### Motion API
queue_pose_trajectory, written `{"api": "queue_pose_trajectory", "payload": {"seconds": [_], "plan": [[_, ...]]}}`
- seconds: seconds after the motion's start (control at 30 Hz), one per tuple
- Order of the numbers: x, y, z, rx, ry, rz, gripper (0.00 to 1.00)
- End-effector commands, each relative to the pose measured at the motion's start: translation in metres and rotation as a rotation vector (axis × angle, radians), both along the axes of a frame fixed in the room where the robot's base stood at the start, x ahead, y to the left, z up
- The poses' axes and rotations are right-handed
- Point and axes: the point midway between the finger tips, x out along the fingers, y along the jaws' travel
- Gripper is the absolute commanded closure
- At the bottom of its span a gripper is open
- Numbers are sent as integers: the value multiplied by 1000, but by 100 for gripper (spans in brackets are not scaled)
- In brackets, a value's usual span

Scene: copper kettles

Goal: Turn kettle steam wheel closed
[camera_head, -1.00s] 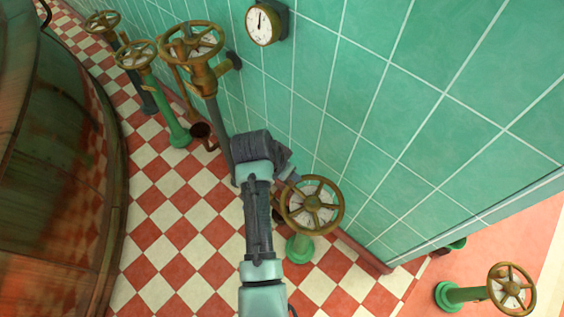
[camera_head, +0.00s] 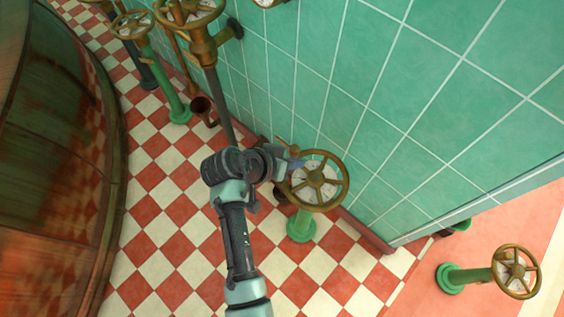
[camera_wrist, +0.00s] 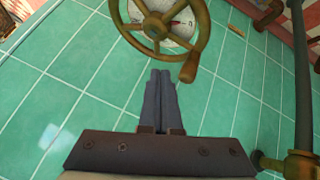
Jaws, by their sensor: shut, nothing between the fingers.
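A brass handwheel (camera_head: 333,193) with spokes and a pale dial face stands on a green pedestal (camera_head: 301,225) beside the tiled wall. In the wrist view the wheel (camera_wrist: 199,35) is at the top, with a knob-like handle (camera_wrist: 190,68) on its lower right rim. My gripper (camera_wrist: 162,72) is shut and empty, its fingertips just below the wheel's lower rim and left of the handle. I cannot tell whether they touch. In the head view my gripper (camera_head: 296,164) is at the wheel's upper left side, and my wrist partly hides that area.
More handwheels on posts (camera_head: 131,24) stand at the upper left, with a larger brass valve (camera_head: 201,45) by the wall. Another wheel (camera_head: 516,272) is at the lower right. A large copper kettle (camera_head: 60,180) fills the left. Checkered floor (camera_head: 165,250) lies open between.

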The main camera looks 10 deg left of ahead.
Motion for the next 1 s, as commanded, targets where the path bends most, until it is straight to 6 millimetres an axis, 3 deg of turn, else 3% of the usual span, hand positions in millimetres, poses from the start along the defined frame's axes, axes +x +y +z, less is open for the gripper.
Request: {"api": "queue_pose_trajectory", "payload": {"seconds": [0.03,0.13,0.27,0.4,0.63,0.83,1.0], "plan": [[-10,-2,-29,-113,-14,75,100],[-22,-3,-45,-339,-57,227,100],[-40,10,-58,-633,-111,446,100],[-62,38,-68,-927,-166,682,100],[-93,78,-74,-1222,-231,921,100],[-90,84,-71,-1276,-244,959,100],[-62,78,-70,-1274,-244,952,100]]}}
